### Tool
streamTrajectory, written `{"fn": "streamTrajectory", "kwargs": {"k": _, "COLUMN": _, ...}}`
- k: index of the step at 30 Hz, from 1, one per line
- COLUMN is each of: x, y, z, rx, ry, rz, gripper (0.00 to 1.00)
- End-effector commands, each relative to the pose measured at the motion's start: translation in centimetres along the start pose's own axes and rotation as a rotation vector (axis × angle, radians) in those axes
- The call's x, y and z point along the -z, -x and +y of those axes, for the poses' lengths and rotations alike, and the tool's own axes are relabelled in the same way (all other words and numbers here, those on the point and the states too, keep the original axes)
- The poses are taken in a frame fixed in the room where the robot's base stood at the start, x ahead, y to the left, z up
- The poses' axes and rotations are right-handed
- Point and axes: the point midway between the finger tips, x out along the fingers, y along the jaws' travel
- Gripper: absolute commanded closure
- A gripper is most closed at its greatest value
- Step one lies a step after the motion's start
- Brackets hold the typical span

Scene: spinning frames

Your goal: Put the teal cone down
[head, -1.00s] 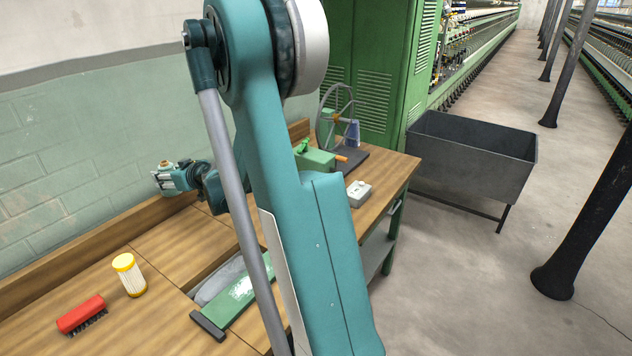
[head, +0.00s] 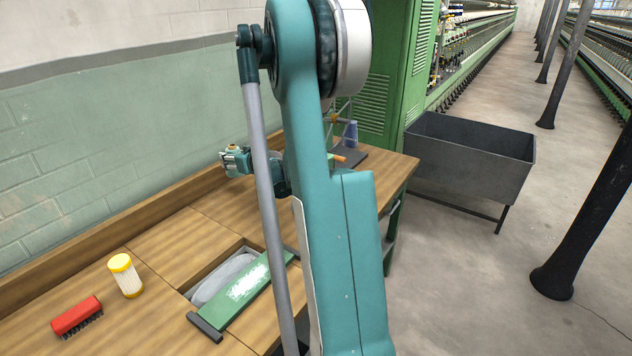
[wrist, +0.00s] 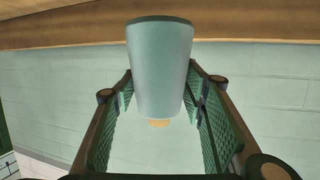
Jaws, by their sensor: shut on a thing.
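The teal cone (wrist: 160,65) shows large in the wrist view, pale teal, with its wide end toward the top of the picture and a tan tip at its narrow end. My gripper (wrist: 160,100) is shut on it, one textured finger on each side. In the head view my gripper (head: 236,160) is over the back of the wooden bench (head: 185,245), near the wall. A small tan tip shows at the gripper there; the rest of the cone is hard to make out. I cannot tell how far the cone is above the bench.
A green board (head: 245,292) lies across a recess. A blue cone (head: 350,132) stands at the far end, partly behind my arm. A grey bin (head: 470,160) stands on the floor.

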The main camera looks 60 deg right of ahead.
Motion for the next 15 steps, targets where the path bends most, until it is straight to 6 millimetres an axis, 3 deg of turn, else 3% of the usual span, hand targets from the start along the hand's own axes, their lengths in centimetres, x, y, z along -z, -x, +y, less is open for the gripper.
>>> {"fn": "streamTrajectory", "kwargs": {"k": 15, "x": -0.81, "y": -0.25, "z": 0.15, "rx": -0.002, "ry": 0.0, "rz": 0.0, "gripper": 0.73}}
